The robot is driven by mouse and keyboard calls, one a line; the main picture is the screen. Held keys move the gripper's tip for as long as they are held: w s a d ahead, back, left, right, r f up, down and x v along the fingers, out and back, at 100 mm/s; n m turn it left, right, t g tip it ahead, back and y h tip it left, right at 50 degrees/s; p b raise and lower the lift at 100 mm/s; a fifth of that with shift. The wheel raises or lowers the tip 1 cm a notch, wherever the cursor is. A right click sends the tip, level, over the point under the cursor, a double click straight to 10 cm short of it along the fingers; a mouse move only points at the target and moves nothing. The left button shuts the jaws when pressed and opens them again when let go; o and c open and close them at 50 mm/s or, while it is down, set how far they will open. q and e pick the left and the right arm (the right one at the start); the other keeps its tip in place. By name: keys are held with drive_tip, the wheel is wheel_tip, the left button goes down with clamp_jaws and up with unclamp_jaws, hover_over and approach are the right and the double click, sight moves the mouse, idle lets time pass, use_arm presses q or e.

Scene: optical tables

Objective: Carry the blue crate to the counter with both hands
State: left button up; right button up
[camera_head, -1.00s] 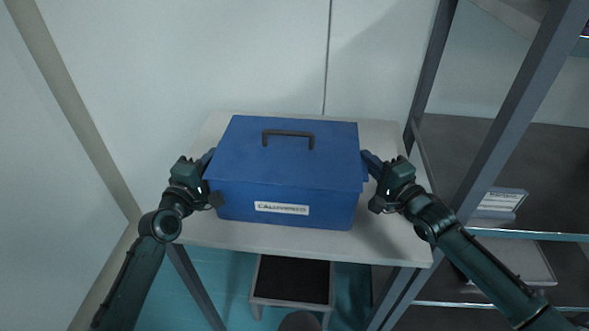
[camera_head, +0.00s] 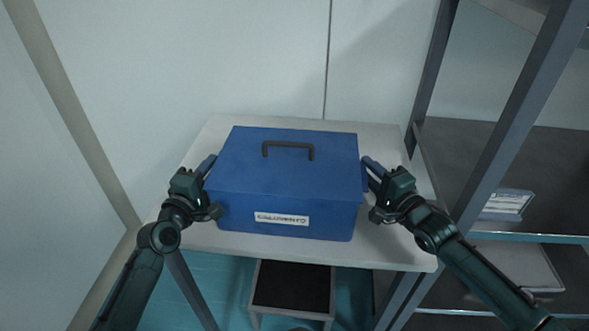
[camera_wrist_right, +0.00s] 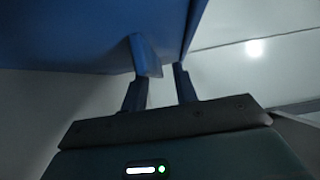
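The blue crate (camera_head: 285,170) sits level over the white tabletop, with a dark handle on its lid and a white label on its front. I cannot tell whether its base touches the top. My left gripper (camera_head: 207,168) is at the crate's left side; its finger gap is too small to read. My right gripper (camera_head: 373,170) is at the right side. In the right wrist view, the right gripper's fingers (camera_wrist_right: 160,80) stand apart, with a blue side lug (camera_wrist_right: 147,56) of the crate at the left finger's tip.
The white table (camera_head: 398,240) shows free surface around the crate. A grey shelf rack (camera_head: 515,125) stands close on the right, with a small labelled box (camera_head: 506,204) on it. A wall is behind. A dark-topped step stool (camera_head: 292,287) is under the table.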

use_arm(q)
drive_tip(key=v, duration=1.1)
drive_tip(key=shift+s+a, duration=0.1)
drive_tip(key=shift+s, duration=0.25)
use_arm(e)
drive_tip(key=shift+s, duration=0.1)
drive_tip(key=v, duration=1.2)
use_arm(q)
drive_tip(key=shift+s, duration=0.15)
